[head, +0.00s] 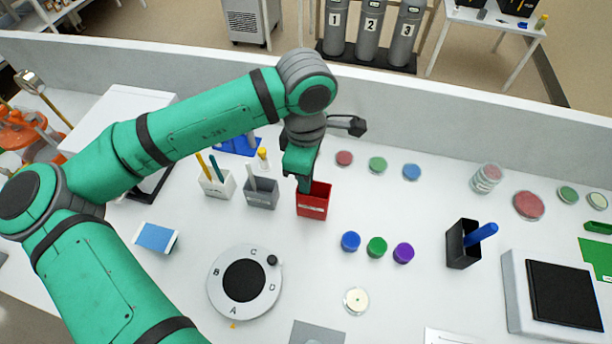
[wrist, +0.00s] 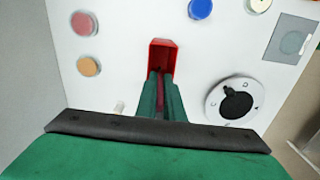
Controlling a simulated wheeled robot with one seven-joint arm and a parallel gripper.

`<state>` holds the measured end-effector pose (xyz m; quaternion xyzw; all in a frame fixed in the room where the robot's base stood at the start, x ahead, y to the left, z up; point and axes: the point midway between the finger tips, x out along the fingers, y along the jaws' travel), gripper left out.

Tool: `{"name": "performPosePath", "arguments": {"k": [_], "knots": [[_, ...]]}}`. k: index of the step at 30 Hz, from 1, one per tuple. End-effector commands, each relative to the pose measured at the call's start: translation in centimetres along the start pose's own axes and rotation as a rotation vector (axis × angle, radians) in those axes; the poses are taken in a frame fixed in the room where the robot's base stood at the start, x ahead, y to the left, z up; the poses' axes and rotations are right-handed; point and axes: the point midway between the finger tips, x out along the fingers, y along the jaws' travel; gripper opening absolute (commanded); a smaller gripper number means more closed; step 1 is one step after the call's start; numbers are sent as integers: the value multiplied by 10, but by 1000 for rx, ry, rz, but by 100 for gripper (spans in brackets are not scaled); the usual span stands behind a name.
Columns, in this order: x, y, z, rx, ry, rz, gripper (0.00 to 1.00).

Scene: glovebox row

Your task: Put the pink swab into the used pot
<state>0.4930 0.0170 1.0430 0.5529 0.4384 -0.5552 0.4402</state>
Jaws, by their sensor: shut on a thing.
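A red open-topped pot (head: 314,200) with a small unreadable label stands on the white bench in the head view. It also shows in the wrist view (wrist: 163,52), just beyond my fingers. My gripper (head: 305,187) points down at the pot's left part, its fingertips at the rim or slightly inside; I cannot tell which. In the wrist view my gripper (wrist: 160,78) is shut on a thin dark-pink strip, the pink swab (wrist: 160,92), seen between the fingers. The swab's lower end is hidden by the fingers and the pot. The pot's inside is mostly hidden.
A grey pot (head: 261,194) with a pale stick stands close left of the red pot. A white pot (head: 216,185) with yellow and teal sticks is farther left. A round lettered dial (head: 243,281) lies in front. Blue (head: 351,241), green and purple caps lie to the right.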

Motion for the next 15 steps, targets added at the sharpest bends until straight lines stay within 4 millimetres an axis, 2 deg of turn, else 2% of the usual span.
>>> {"name": "performPosePath", "arguments": {"k": [8, 9, 11, 12, 15], "knots": [[0, 0, 0, 0, 0, 0, 0], [0, 0, 0, 0, 0, 0, 13], [0, 0, 0, 0, 0, 0, 27], [0, 0, 0, 0, 0, 0, 30], [0, 0, 0, 0, 0, 0, 30]]}}
